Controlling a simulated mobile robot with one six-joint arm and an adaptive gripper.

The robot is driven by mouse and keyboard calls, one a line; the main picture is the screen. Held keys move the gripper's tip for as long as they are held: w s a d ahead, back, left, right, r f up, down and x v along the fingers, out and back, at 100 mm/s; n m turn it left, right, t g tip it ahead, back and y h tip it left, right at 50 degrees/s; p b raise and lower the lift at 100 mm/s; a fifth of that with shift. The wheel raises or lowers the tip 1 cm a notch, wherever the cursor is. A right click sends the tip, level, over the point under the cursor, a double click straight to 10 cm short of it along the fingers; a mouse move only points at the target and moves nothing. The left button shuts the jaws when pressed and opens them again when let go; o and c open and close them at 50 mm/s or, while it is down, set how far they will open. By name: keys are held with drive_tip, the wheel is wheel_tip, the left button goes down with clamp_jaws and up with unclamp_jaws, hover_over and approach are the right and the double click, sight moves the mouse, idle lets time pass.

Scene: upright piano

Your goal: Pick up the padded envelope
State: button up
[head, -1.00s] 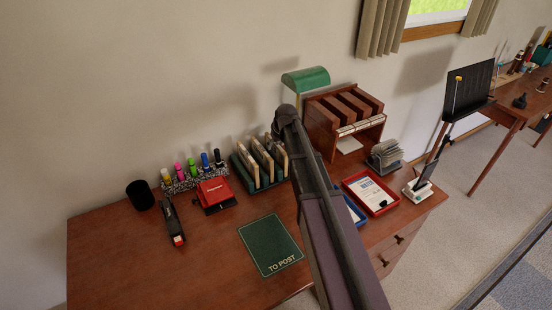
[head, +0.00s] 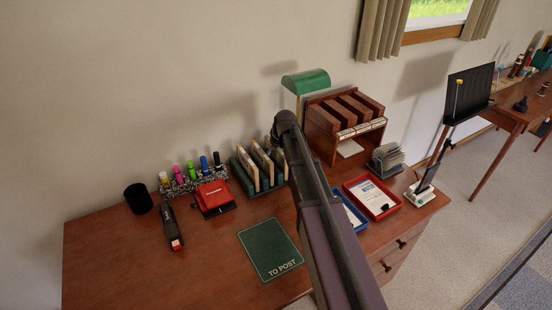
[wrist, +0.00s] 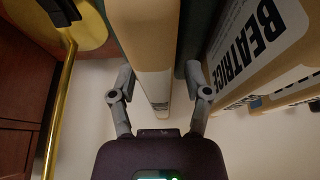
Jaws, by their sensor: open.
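A thick tan envelope (wrist: 156,50), seen edge-on and most likely the padded envelope, stands upright in the green rack (head: 244,184) on the desk. In the wrist view my gripper (wrist: 159,76) is open, with one finger on each side of this envelope. I cannot tell whether either finger touches it. Other tan envelopes stand to its right, one with a white label reading BEATRICE (wrist: 252,45). In the head view my arm hides the gripper and part of the rack's right end.
A brass lamp stem (wrist: 64,100) stands close left of my gripper in the wrist view. A wooden pigeonhole unit (head: 322,137) is right of the rack, a red hole punch (head: 213,196) left. The green TO POST mat (head: 268,246) in front is bare.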

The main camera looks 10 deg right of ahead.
drive_tip(key=shift+f, duration=0.25)
idle(0.4)
clamp_jaws()
